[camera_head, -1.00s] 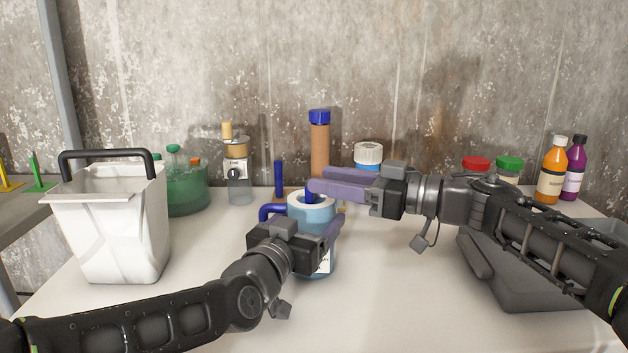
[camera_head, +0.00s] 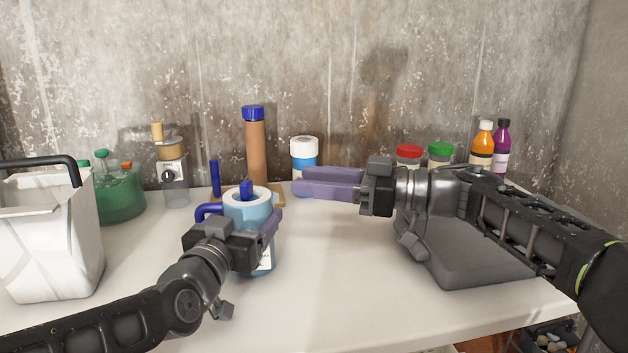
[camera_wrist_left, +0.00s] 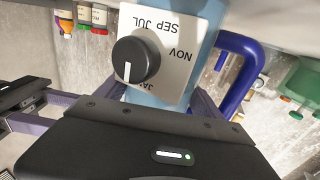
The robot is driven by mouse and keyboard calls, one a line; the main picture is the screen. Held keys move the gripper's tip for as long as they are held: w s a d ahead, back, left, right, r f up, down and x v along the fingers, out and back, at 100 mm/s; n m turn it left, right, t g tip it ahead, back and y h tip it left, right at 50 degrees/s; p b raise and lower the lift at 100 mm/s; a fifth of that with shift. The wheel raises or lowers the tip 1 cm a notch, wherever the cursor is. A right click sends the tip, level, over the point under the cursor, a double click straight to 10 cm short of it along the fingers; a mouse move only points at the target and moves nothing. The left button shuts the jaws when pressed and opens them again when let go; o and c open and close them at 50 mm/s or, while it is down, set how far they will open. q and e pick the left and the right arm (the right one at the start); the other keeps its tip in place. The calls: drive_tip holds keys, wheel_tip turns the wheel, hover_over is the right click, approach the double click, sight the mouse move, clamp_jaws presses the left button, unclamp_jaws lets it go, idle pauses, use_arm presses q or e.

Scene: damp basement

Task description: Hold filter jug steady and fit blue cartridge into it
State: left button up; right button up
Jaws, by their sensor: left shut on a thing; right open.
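The filter jug (camera_head: 262,208) is light blue with a white rim and a blue handle, upright on the table. In the left wrist view the jug (camera_wrist_left: 158,97) shows a white month plate with a black dial. My left gripper (camera_head: 257,226) is shut around the jug's body; one finger shows on its right side and the other is mostly hidden. The blue cartridge (camera_head: 246,188) stands in the jug's top opening, its upper end above the rim; how deep it sits is hidden. My right gripper (camera_head: 297,181) is open and empty, to the right of the jug's top.
A white bin (camera_head: 50,235) stands at left, with a green container (camera_head: 120,200) behind it. A tall brown cylinder (camera_head: 256,155), a blue rod (camera_head: 215,178) and a white-lidded jar (camera_head: 304,150) stand behind the jug. A grey tray (camera_head: 480,260) lies under my right arm. The front middle table is clear.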

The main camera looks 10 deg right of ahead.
use_arm(q)
drive_tip(key=o, duration=1.9)
drive_tip(key=v, duration=1.2)
drive_tip(key=shift+r, duration=0.15)
